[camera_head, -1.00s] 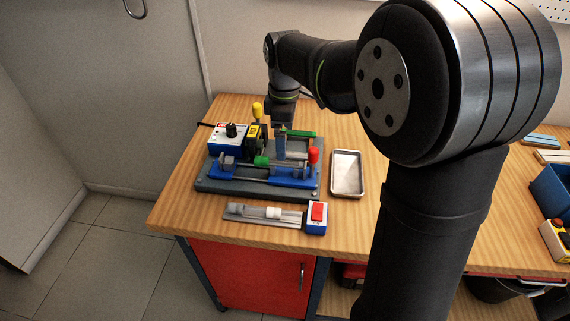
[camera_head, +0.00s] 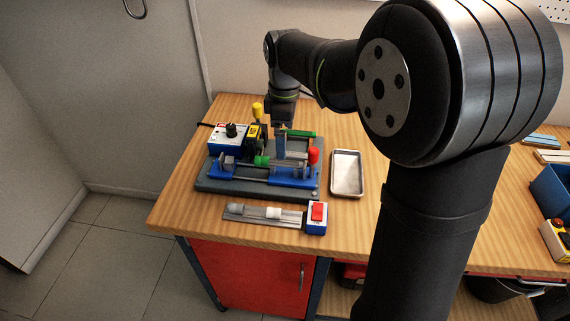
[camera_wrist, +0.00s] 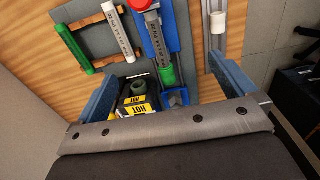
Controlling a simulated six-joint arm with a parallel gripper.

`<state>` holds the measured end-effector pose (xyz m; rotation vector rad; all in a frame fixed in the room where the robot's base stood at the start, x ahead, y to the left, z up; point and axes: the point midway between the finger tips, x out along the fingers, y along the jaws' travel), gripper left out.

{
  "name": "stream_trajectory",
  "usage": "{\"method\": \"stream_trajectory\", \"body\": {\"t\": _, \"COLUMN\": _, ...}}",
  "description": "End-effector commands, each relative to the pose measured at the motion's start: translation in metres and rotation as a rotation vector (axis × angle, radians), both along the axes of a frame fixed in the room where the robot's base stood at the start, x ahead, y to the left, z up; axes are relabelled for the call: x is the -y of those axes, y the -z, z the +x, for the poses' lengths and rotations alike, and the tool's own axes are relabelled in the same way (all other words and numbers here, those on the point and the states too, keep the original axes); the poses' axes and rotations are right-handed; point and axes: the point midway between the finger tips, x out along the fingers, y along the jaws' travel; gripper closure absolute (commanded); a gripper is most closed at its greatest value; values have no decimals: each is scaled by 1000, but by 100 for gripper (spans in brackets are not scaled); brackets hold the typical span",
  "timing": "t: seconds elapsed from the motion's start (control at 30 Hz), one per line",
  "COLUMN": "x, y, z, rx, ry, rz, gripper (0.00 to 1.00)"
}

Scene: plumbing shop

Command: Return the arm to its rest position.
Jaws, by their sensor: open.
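My gripper (camera_head: 281,146) is over the blue and grey fixture at the left part of the bench. In the wrist view its two blue fingers stand wide apart, with nothing held between them (camera_wrist: 163,88). Beyond and between them lie the blue fixture (camera_wrist: 176,72), a grey printed pipe (camera_wrist: 155,38) with a green end, and a black block with yellow HOT labels (camera_wrist: 138,103). The gripper's body hides part of the fixture's near end in the wrist view.
A rail (camera_head: 262,216) with a red-switch box (camera_head: 316,218) lies in front. An empty metal tray (camera_head: 347,174) is to the right. A wall stands behind the bench.

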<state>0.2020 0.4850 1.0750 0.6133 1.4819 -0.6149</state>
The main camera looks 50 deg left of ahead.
Motion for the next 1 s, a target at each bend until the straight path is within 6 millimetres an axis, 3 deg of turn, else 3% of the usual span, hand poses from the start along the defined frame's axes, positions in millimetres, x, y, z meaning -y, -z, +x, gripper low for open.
{"method": "stream_trajectory", "body": {"t": 0.2, "x": 0, "y": -44, "z": 0, "rx": 2, "ry": 0, "rz": 5, "gripper": 0}}
{"method": "stream_trajectory", "body": {"t": 0.43, "x": -1, "y": -79, "z": 0, "rx": 1, "ry": 0, "rz": 4, "gripper": 0}}
{"method": "stream_trajectory", "body": {"t": 0.6, "x": 0, "y": -89, "z": 0, "rx": 0, "ry": 0, "rz": 1, "gripper": 0}}
{"method": "stream_trajectory", "body": {"t": 1.0, "x": 0, "y": -88, "z": 0, "rx": 0, "ry": 0, "rz": 1, "gripper": 0}}
